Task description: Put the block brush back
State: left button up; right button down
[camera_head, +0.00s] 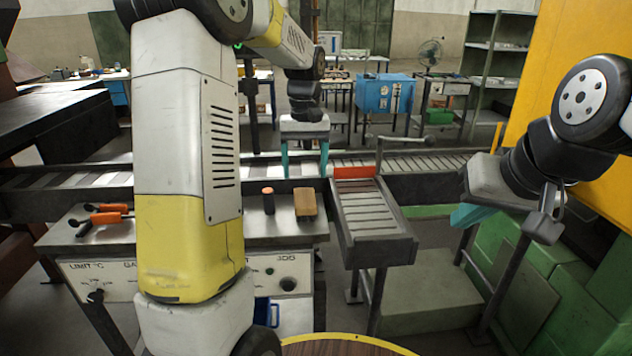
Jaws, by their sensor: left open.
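A tan-brown block (305,202), which looks like the block brush, lies on the grey bench top (232,232) near its right end. My right gripper (472,215) is at the right, tilted, away from the bench. Its teal fingers overlap in this view, so its opening is unclear. The brush's place of return cannot be made out.
A dark cylinder with an orange top (268,200) stands left of the block. Orange-handled tools (108,215) lie at the bench's left. A roller conveyor (365,215) with an orange bar (354,172) adjoins the right. My left arm hides the bench's middle.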

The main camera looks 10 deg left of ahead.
pick_arm(q)
jog(key=s+r+m+t+h, duration=0.1)
jog(key=s+r+m+t, duration=0.15)
jog(key=s+r, duration=0.75)
jog(key=s+d+f+t, duration=0.1)
jog(key=s+t, duration=0.1)
jog(key=s, duration=0.5)
jog(key=s+d+f+m+t+h, duration=0.1)
jog(key=s+f, duration=0.1)
jog(key=s, duration=0.5)
jog(key=shift+s+f+t, duration=0.15)
jog(key=shift+t, duration=0.2)
